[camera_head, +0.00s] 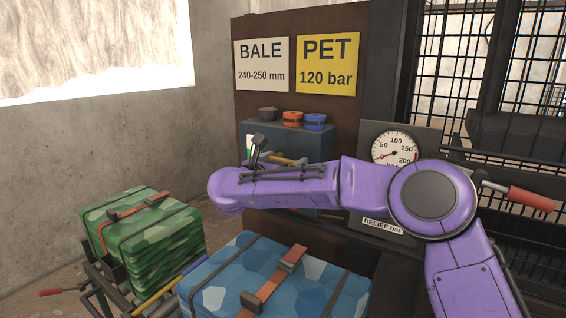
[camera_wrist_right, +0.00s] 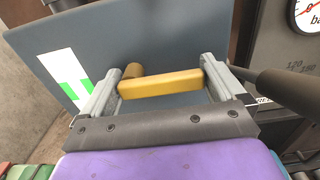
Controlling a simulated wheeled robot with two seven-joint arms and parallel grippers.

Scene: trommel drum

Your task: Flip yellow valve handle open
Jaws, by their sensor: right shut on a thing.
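The yellow valve handle (camera_wrist_right: 160,83) lies nearly level between the two grey fingers of my right gripper (camera_wrist_right: 163,77) in the wrist view. The fingers are closed onto its two ends. A rounded yellow stub (camera_wrist_right: 132,70) shows behind its left end. The handle is in front of a blue-grey box (camera_wrist_right: 185,30). In the head view my purple right forearm comes in from the right and hides most of the handle; a small yellow part (camera_head: 284,160) shows above the wrist. My left gripper is not in view.
Orange and blue caps (camera_head: 292,119) and a dark one stand on the box. A pressure gauge (camera_head: 394,150) and a red-gripped lever (camera_head: 532,199) are to the right. A green bale (camera_head: 140,225) and a blue bale (camera_head: 220,285) with straps stand in front, below my arm.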

